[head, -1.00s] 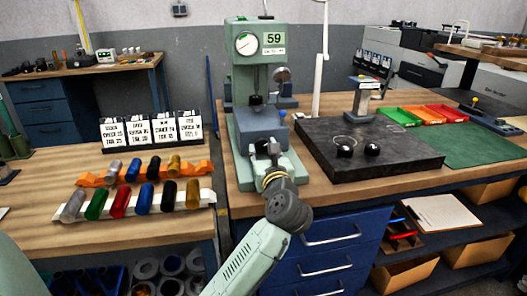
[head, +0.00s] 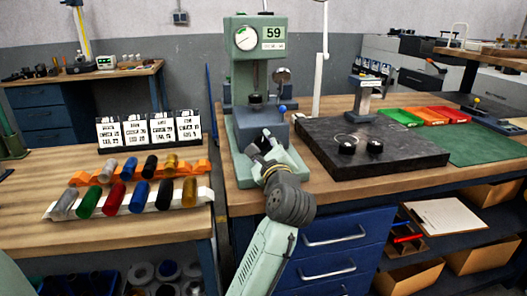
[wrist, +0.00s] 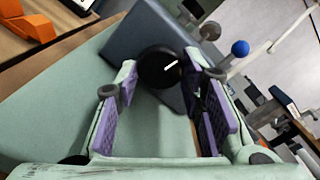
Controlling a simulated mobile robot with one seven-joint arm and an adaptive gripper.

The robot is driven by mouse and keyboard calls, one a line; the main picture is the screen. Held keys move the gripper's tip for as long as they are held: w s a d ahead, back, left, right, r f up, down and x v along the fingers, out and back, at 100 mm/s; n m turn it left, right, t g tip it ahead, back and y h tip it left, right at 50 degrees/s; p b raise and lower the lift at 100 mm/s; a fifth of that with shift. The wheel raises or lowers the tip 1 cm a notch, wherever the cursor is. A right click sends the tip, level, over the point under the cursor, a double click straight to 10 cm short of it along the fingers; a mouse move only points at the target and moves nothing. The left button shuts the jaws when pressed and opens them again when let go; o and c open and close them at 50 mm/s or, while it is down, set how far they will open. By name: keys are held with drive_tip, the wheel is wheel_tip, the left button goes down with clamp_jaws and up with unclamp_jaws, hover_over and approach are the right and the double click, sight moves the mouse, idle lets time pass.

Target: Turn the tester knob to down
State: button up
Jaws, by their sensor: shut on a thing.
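The tester (head: 243,80) is a green machine with a round dial and a display reading 59, standing on the wooden bench in the head view. Its knob (wrist: 158,70) is black and round with a white mark, on the dark blue-grey block (wrist: 145,35) low on the tester's front. In the wrist view the mark points up and right. My gripper (wrist: 163,75) has its purple-padded fingers on both sides of the knob and is shut on it. In the head view my gripper (head: 262,147) is at the front of the block and hides the knob.
A blue-tipped lever (head: 282,109) stands close to the right of the block. Several coloured cylinders (head: 130,195) lie in racks on the left bench.

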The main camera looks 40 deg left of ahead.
drive_tip(key=shift+n, duration=1.1)
drive_tip(key=o, duration=1.1)
drive_tip(key=shift+d, duration=0.1)
drive_tip(key=v, duration=1.2)
